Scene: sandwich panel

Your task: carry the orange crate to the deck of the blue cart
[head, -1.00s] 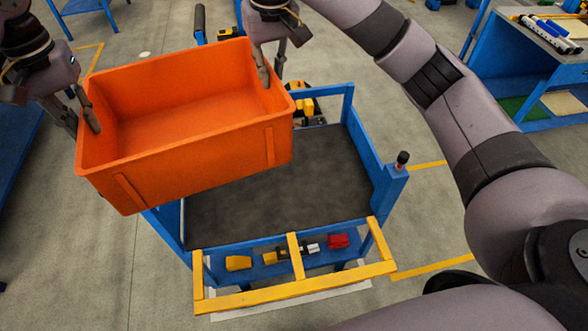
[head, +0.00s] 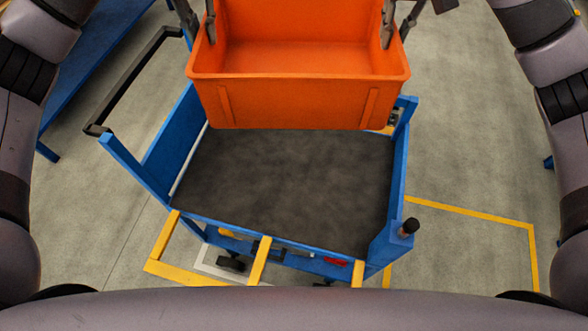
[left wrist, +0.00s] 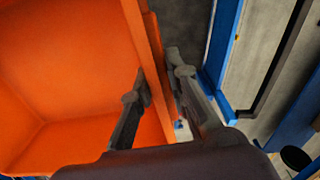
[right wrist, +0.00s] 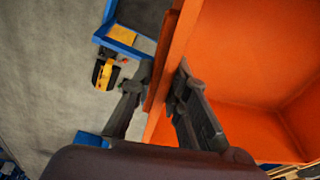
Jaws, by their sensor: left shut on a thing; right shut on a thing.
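The orange crate (head: 290,101) is held upright and looks empty, above the far part of the blue cart in the head view. The cart's dark deck (head: 285,185) is bare where it shows; the crate hides its far edge. My left gripper (head: 210,30) is shut on the crate's left wall, one finger inside and one outside, as the left wrist view (left wrist: 158,85) shows. My right gripper (head: 388,32) is shut on the crate's right wall, and the right wrist view (right wrist: 163,85) shows its fingers on both sides of that wall.
A blue table (head: 90,60) stands at left.

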